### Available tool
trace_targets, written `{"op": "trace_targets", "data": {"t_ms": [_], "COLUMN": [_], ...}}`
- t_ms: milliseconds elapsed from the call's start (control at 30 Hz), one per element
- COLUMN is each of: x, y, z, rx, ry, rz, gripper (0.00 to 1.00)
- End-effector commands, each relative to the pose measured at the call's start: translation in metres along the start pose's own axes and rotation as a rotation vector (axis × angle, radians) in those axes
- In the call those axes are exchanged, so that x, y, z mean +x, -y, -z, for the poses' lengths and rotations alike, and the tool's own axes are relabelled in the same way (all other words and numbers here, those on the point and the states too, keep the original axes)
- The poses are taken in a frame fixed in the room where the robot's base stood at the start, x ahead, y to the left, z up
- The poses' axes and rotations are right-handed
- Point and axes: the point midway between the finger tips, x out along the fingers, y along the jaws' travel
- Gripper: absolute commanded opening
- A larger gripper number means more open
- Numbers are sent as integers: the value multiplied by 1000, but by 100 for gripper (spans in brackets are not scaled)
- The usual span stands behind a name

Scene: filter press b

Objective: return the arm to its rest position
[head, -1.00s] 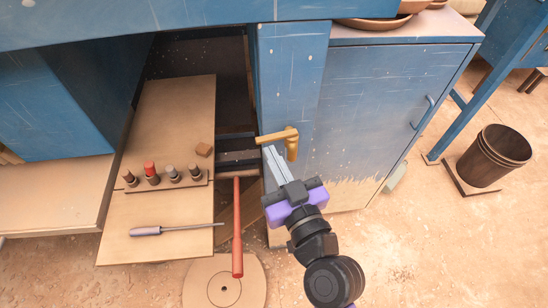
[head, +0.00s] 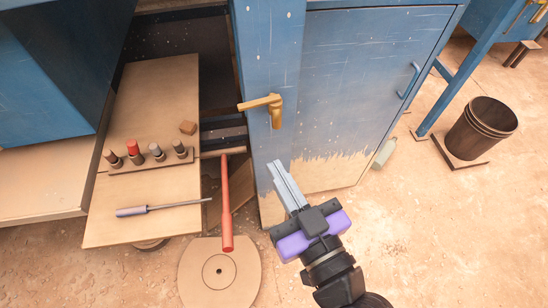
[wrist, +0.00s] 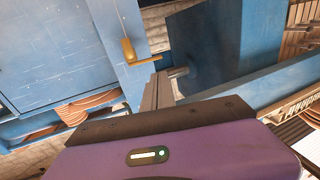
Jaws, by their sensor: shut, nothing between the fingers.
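My gripper (head: 283,182) is in the head view, in front of the blue cabinet's lower left part, below the brass lever handle (head: 268,106). Its two grey fingers lie together, shut and empty. The gripper is apart from the handle. In the wrist view the fingers (wrist: 158,90) point up toward the blue frame, with the brass handle (wrist: 132,55) beyond and to the left of them.
A round disc (head: 240,272) lies on the floor.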

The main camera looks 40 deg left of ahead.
Motion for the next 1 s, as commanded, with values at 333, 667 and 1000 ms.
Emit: {"op": "trace_targets", "data": {"t_ms": [333,667,1000], "x": [-5,-32,-160], "y": [0,-54,-101], "z": [0,14,-26], "rx": [3,134,185], "ry": [0,-86,-110], "rz": [0,-257,-658], "gripper": [0,0,0]}}
